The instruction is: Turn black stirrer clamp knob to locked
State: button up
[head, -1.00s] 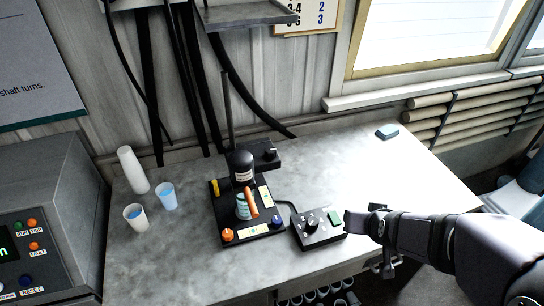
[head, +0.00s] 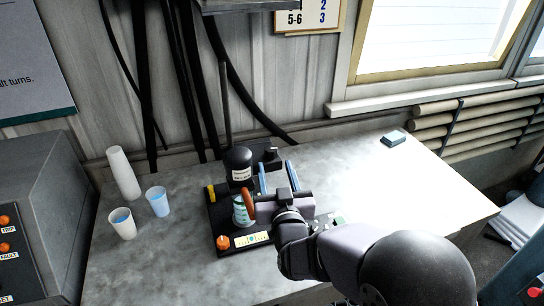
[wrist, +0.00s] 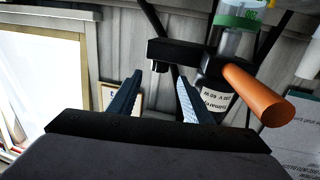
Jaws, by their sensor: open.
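The black stirrer clamp knob (head: 271,154) is on the black clamp arm beside the dark stirrer motor (head: 238,160). In the wrist view, which is upside down, the small knob (wrist: 159,66) hangs from the left end of the clamp arm (wrist: 187,50). My gripper (head: 276,164) is open, its two blue fingers reaching toward the clamp from the front right. In the wrist view my gripper (wrist: 158,75) has the knob in line between its fingertips, apparently just beyond them. I cannot tell whether they touch. The knob's lock marking is not readable.
An orange handle (wrist: 262,94) sticks out close to my right finger in the wrist view. A beaker (head: 239,211) stands under the motor on the black base. Cups (head: 157,201) stand at left. My arm partly hides the control box.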

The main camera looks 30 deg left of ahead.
aim_at(271, 154)
jog(key=shift+p+x, duration=1.35)
jog(key=shift+x, duration=2.2)
jog(key=c, duration=1.1)
jog(key=shift+o, duration=0.2)
jog(key=shift+a+m+t+h+b, duration=0.1)
jog(key=shift+m+t+h+b, duration=0.45)
jog(key=shift+m+h, duration=0.4)
jog(key=o, duration=1.1)
jog(key=shift+c, duration=0.2)
jog(key=shift+s, duration=0.2)
